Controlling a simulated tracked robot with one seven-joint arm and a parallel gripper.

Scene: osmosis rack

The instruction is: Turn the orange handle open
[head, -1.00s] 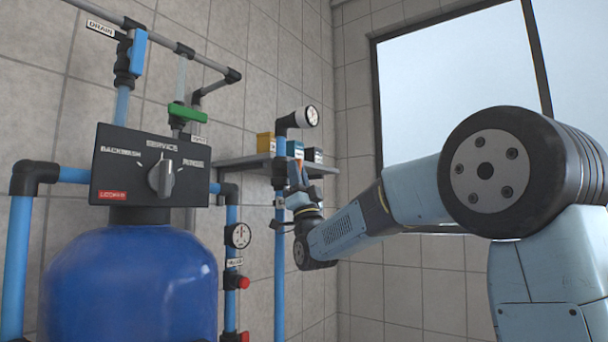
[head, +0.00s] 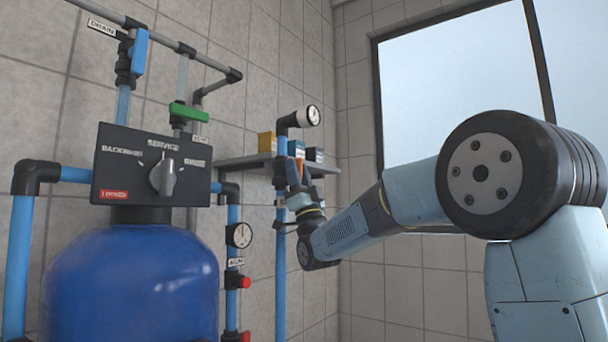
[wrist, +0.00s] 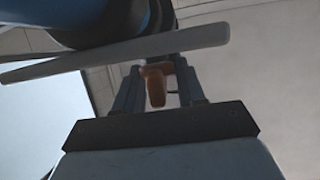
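The orange handle (wrist: 154,88) shows in the wrist view between the two fingers of my gripper (wrist: 159,92). A light gap shows between the handle and the right finger, and the left finger is close beside it. The fingers are apart, with no clear squeeze on the handle. In the head view my gripper (head: 296,178) is at the vertical blue pipe by the shelf.
A grey shelf (head: 232,163) with small boxes is behind my gripper. In the wrist view, grey bars (wrist: 130,52) cross close above the fingers.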

